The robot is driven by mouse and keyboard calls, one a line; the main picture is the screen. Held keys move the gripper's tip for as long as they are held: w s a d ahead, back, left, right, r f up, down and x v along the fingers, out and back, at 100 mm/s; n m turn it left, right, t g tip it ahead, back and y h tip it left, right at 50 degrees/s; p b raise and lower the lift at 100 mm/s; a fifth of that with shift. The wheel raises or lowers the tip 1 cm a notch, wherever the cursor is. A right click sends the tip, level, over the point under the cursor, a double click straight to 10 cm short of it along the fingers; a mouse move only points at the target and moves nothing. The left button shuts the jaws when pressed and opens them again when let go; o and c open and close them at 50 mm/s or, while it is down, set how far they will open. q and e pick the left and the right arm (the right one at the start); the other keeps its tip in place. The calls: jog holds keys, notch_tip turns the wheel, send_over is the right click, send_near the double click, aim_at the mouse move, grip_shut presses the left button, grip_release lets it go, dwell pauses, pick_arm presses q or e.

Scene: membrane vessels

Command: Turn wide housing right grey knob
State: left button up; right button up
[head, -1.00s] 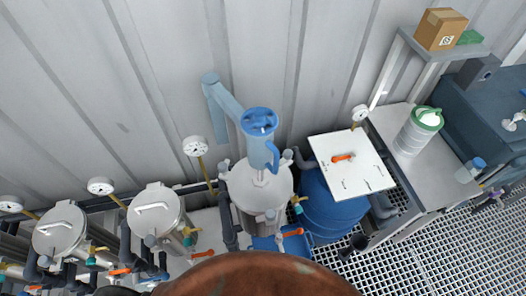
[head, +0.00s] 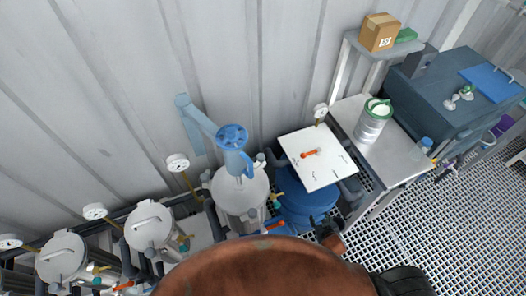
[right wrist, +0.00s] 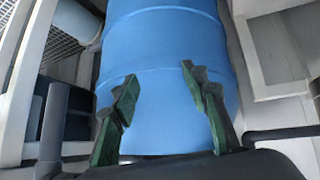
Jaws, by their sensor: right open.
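The wide housing (head: 240,203) is a pale round-topped vessel in the middle of the head view, with a blue pump-like unit above it. Its right grey knob (head: 261,158) sits at the upper right of the rim, small and partly beside the blue handle. Another grey knob (head: 206,175) is on its left side. My right gripper (head: 323,226) is low in the head view, right of the housing and in front of the blue barrel, apart from the knob. In the right wrist view its two green-black fingers (right wrist: 158,80) are spread and empty before the barrel. My left gripper is not in view.
The blue barrel (head: 305,205) stands right of the housing under a white board (head: 317,157) with an orange-handled valve. Two narrower lidded vessels (head: 151,226) stand left. Gauges (head: 177,163) rise on thin stems. A grey bench (head: 394,160) is at right, above grated floor.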

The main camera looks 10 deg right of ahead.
aim_at(264, 160)
jog(key=w+r+t+p, duration=0.2)
jog(key=w+r, duration=0.1)
jog(key=r, duration=0.7)
jog(key=w+r+t+p, duration=0.15)
jog(key=w+r, duration=0.25)
jog(key=r, duration=0.7)
jog(key=w+r+t+p, duration=0.1)
jog(key=w+r+t, duration=0.2)
jog(key=r, duration=0.7)
jog(key=w+a+n+y, duration=0.1)
jog(key=a+n+y, duration=0.1)
jog(key=a, duration=0.5)
jog(key=w+a+n+y, duration=0.1)
jog(key=a+n+y, duration=0.1)
jog(key=a+y, duration=0.3)
jog(key=w+a+r+n+y, duration=0.1)
jog(key=a+n+y, duration=0.1)
jog(key=a, duration=0.6)
jog(key=shift+a+t+y, duration=0.25)
jog(key=shift+a+y, duration=0.15)
jog(key=shift+y, duration=0.5)
jog(key=shift+x, duration=3.6)
jog(key=shift+c, duration=0.6)
grip_shut()
